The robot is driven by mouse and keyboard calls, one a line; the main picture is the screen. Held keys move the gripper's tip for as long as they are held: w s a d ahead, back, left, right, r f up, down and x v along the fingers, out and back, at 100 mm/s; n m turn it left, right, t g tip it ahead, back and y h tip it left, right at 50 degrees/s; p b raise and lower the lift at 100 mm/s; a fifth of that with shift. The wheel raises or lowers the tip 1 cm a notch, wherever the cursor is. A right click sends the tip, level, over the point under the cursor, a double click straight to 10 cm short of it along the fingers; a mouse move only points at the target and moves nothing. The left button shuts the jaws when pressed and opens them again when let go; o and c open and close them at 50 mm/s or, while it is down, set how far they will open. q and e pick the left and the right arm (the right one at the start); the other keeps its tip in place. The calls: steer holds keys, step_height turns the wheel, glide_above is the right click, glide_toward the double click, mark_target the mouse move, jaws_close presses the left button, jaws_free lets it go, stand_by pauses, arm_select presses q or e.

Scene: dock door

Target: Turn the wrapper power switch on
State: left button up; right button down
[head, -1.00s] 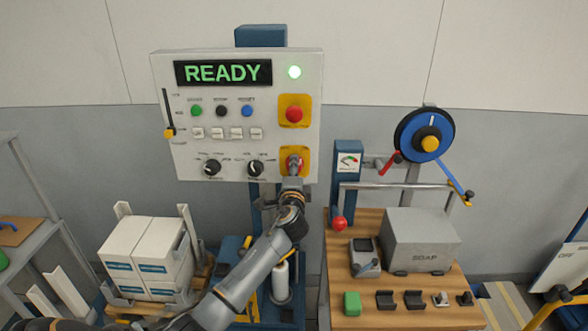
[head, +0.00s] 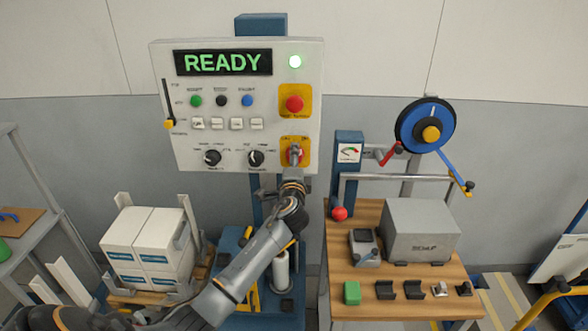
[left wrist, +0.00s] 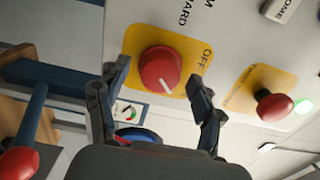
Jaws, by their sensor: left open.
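The wrapper power switch is a red rotary knob (head: 295,155) on a yellow plate at the lower right of the white control panel (head: 235,130). In the left wrist view the knob (left wrist: 160,69) is large, its white mark at the lower right, turned away from the word OFF. My left gripper (head: 293,172) is just below and in front of the knob. In the left wrist view the open fingers (left wrist: 158,95) stand on either side below it, with no visible grip. The right finger hides part of the plate. My right gripper is not in view.
A red mushroom button (head: 294,104) on a yellow plate sits above the switch; a lit green lamp (head: 295,62) is higher. The display (head: 222,62) reads READY. Black knobs (head: 256,158) lie to the left. A wooden bench (head: 400,275) stands at the right.

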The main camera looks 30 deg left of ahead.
arm_select(q)
steer(key=v, duration=1.1)
steer(key=shift+s, duration=0.3)
